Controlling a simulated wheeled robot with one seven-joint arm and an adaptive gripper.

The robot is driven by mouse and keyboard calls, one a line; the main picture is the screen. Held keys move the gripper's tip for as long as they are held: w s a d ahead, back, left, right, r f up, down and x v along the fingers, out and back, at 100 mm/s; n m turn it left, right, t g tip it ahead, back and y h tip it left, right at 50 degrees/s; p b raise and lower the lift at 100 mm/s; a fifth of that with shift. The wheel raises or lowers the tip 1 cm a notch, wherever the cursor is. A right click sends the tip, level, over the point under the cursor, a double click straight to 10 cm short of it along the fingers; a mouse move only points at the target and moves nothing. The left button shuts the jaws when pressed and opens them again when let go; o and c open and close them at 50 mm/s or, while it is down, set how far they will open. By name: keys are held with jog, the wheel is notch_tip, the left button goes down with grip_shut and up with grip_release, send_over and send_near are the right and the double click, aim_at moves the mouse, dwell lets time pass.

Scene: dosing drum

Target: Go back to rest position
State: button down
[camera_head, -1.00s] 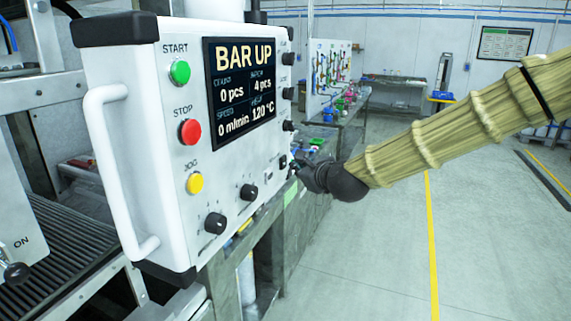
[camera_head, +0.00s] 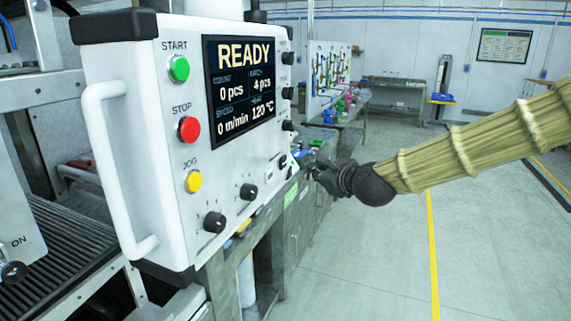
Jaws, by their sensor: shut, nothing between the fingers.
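My gripper (camera_head: 318,169) is at the end of my sleeved arm, which reaches in from the right. It is shut and empty, just right of the control box's lower right edge, with a small gap between them in the picture. The white control box (camera_head: 155,120) has a green START button (camera_head: 179,69), a red STOP button (camera_head: 188,130) and a yellow JOG button (camera_head: 194,181). Its screen (camera_head: 240,90) reads READY, 0 pcs, 4 pcs, 0 m/min and 120 °C. The fingertips are small and dark here.
A white handle (camera_head: 108,170) sticks out from the box's left side. A roller conveyor (camera_head: 60,250) lies at lower left. Benches with coloured items (camera_head: 345,103) stand behind my gripper. The floor (camera_head: 370,270) with a yellow line (camera_head: 432,250) is clear at right.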

jog(key=s+d+f+n+g+h+b, duration=0.1)
jog(key=s+d+f+n+g, duration=0.3)
jog(key=f, duration=0.9)
jog(key=s+f+n+h, duration=0.1)
jog(key=s+f+n, duration=0.35)
jog(key=f, duration=0.95)
jog(key=s+d+f+n+g+h+b, duration=0.1)
jog(key=s+d+f+n+g, duration=0.1)
jog(key=s+f, duration=0.8)
jog(key=s+d+f+n+g+h, duration=0.1)
jog(key=s+d+f+n, duration=0.3)
jog(key=s+f, duration=0.4)
jog(key=s+d+f+n+g+h+b, duration=0.1)
jog(key=s+d+f+n+g, duration=0.2)
jog(key=s, duration=1)
jog(key=s+d+f+n+g+h, duration=0.2)
jog(key=s+d+f+n, duration=0.5)
jog(key=s+f, duration=0.4)
notch_tip(320, 180, down, 3)
jog(key=shift+d+g+b, duration=0.4)
jog(key=shift+d, duration=0.1)
